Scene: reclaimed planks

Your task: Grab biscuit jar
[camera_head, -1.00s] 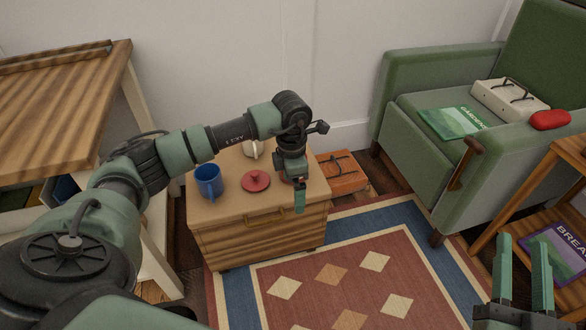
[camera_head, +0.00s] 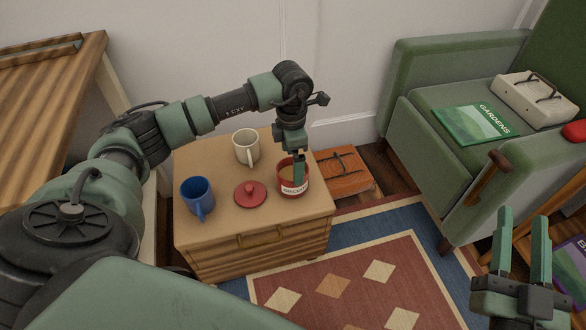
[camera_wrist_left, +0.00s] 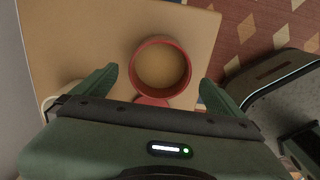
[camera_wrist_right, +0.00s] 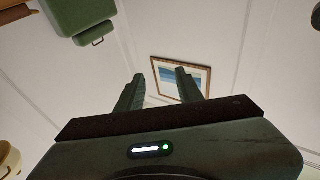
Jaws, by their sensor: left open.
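The biscuit jar (camera_head: 294,190) is a red, open-topped pot with a pale label, near the right edge of the small wooden cabinet (camera_head: 222,222). Its red knobbed lid (camera_head: 250,195) lies flat beside it on the left. My left gripper (camera_head: 299,168) is open and points down over the jar, hiding part of its rim. In the left wrist view, the round jar (camera_wrist_left: 160,68) shows between the two spread fingers (camera_wrist_left: 158,80), with no clear contact. My right gripper (camera_head: 523,213) is open, empty and pointing up, away from the cabinet.
A blue mug (camera_head: 197,195) and a cream mug (camera_head: 246,147) stand left of the jar. An orange-brown case (camera_head: 348,174) lies on the floor right of the cabinet. A green armchair (camera_head: 425,150) stands right, and a wooden table (camera_head: 55,85) left. The cabinet top's front is clear.

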